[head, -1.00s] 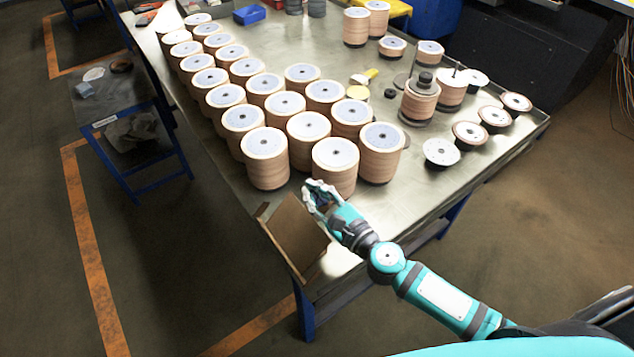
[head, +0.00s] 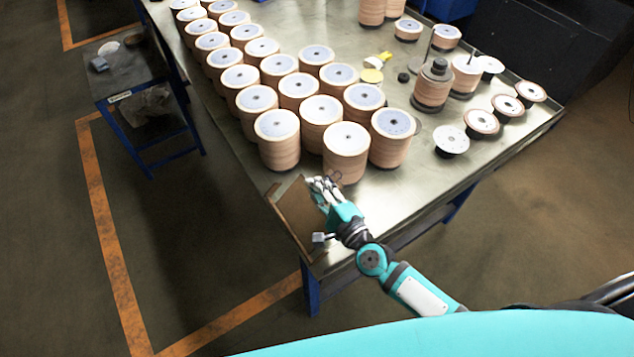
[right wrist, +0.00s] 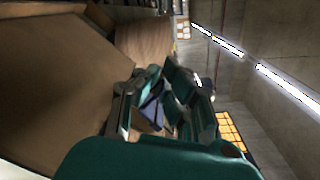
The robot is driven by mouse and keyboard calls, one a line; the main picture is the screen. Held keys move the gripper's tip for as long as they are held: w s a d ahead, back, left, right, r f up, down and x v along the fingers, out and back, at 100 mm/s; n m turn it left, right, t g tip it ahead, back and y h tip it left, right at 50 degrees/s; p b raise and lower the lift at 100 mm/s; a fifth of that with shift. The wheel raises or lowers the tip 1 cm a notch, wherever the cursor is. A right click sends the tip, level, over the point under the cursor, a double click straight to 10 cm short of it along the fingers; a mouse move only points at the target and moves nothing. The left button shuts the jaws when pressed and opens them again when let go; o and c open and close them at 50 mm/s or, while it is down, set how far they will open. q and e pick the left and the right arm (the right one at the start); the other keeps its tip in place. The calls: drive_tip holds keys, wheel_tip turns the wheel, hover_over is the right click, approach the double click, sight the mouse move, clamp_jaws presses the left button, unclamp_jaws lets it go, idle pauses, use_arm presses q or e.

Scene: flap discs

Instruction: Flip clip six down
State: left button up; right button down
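My right gripper (head: 321,187) is over the near corner of the table, at the right side of a tilted brown panel (head: 296,212). In the right wrist view the fingers (right wrist: 160,97) are close up, beside a large brown surface (right wrist: 50,75) at the left. Dark bluish shapes show between the fingers, and I cannot tell whether they are finger parts or a held thing. A small grey piece (head: 321,238) shows just left of my right wrist. I cannot make out any clip or number on it. My left gripper is not in view.
Several stacks of flap discs (head: 277,140) stand in rows on the metal table (head: 405,180), close beyond my right gripper. Single discs (head: 452,140) lie along the right side. A low side table (head: 128,76) stands at the left. Table space right of the gripper is clear.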

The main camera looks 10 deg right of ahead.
drive_tip(key=shift+w+d+f+n, duration=0.1)
drive_tip(key=shift+w+n, duration=0.05)
drive_tip(key=shift+n, duration=0.75)
drive_tip(key=c, duration=1.6)
unclamp_jaws()
drive_tip(key=shift+o, duration=0.4)
drive_tip(key=shift+f, duration=0.1)
drive_tip(key=shift+s+f, duration=0.1)
drive_tip(key=shift+s, duration=0.1)
drive_tip(key=v, duration=1.1)
drive_tip(key=shift+s+d, duration=0.15)
drive_tip(key=shift+s, duration=0.25)
